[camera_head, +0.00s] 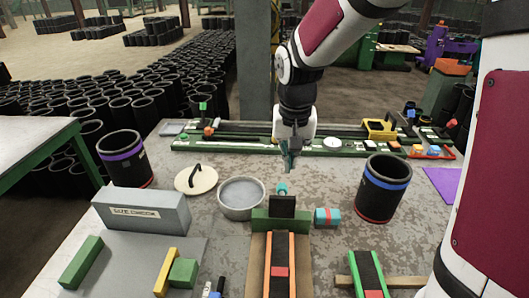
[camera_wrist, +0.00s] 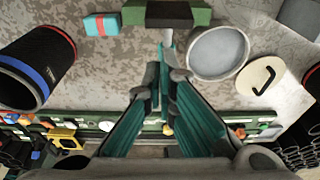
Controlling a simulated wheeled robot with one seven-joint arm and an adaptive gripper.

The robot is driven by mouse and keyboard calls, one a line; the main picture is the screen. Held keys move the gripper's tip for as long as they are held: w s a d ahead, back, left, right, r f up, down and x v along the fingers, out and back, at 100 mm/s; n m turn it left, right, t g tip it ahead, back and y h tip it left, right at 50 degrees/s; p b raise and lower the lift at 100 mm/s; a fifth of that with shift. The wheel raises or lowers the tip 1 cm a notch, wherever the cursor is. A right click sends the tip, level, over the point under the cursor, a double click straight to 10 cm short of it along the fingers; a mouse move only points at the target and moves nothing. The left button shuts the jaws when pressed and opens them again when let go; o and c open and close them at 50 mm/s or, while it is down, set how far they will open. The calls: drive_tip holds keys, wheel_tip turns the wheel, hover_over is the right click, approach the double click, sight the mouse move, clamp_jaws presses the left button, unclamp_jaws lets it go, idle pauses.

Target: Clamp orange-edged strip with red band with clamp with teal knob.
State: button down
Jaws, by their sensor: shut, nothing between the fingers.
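The orange-edged strip (camera_head: 267,270) lies on a board at the front middle of the table, dark in the centre with a red band (camera_head: 280,271) across it. The clamp (camera_head: 283,207) stands at the strip's far end: a dark upright plate on a green block, with a teal knob (camera_head: 282,189) behind it. In the wrist view its dark plate (camera_wrist: 169,14) shows at the top edge. My gripper (camera_head: 289,168) points down above and behind the knob, apart from it. Its fingers (camera_wrist: 167,75) are shut and empty. The knob is partly hidden by the fingertips in the wrist view.
A metal bowl (camera_head: 241,212) stands left of the clamp, and a teal-and-red block (camera_head: 327,217) right of it. Black sleeves with a blue band (camera_head: 383,200) and a purple band (camera_head: 125,170) stand at the sides. A green-edged strip (camera_head: 368,272) lies front right.

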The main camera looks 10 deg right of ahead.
sight(282, 198)
drive_tip(key=shift+w+f, duration=0.2)
drive_tip(key=shift+w, duration=0.15)
wheel_tip(282, 198, down, 10)
drive_tip(key=w, duration=0.1)
drive_tip(key=shift+w+d, duration=0.25)
drive_tip(key=shift+d, duration=0.05)
drive_tip(key=shift+b, duration=0.3)
idle(0.3)
